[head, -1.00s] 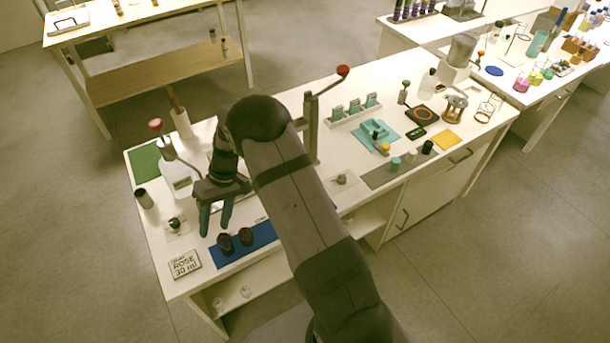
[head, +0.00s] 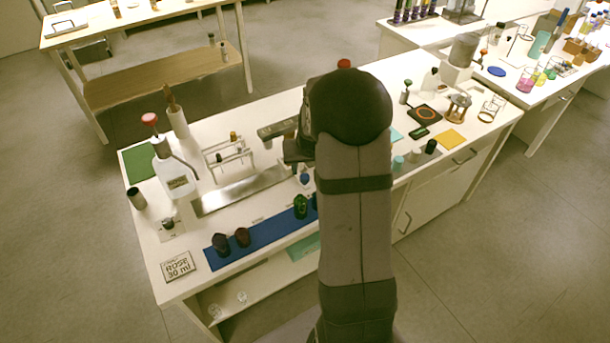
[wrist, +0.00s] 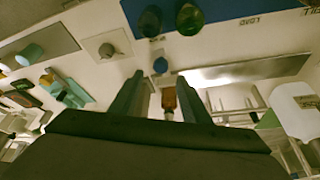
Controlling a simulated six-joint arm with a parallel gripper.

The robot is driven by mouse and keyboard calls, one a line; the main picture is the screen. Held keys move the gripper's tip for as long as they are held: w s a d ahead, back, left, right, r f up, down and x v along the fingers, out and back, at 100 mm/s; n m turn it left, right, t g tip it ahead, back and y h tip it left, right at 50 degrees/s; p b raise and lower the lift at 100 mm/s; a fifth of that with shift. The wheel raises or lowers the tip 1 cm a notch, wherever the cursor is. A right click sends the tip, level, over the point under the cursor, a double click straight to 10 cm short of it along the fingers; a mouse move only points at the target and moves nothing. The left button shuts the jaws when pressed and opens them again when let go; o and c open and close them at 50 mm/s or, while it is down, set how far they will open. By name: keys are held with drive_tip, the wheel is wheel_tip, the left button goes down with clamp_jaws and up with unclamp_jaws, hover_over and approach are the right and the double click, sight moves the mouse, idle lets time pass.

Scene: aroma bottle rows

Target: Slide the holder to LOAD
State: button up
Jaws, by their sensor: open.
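My gripper (wrist: 160,82) is open, with its fingers apart on either side of a small amber item (wrist: 168,98) in the wrist view. No contact shows, and I cannot tell whether this item stands in the holder. The holder itself is not clearly visible; my arm covers the area in the head view. A shiny metal track (head: 240,191) runs along the table behind the blue mat (head: 262,240), and it also shows in the wrist view (wrist: 250,71). The LOAD label (wrist: 250,19) is printed beside the mat, inverted in the wrist view.
Two dark bottles (head: 221,243) and a green bottle (head: 301,206) stand on the blue mat. A small blue-topped item (wrist: 160,65) lies close to the fingers. A wire rack (head: 230,153) and a pump bottle (head: 173,172) stand behind the track.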

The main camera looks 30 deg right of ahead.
sight(305, 176)
drive_tip(key=shift+p+x, duration=0.6)
drive_tip(key=shift+x, duration=2.85)
drive_tip(key=shift+a, duration=0.1)
drive_tip(key=shift+c, duration=0.6)
clamp_jaws()
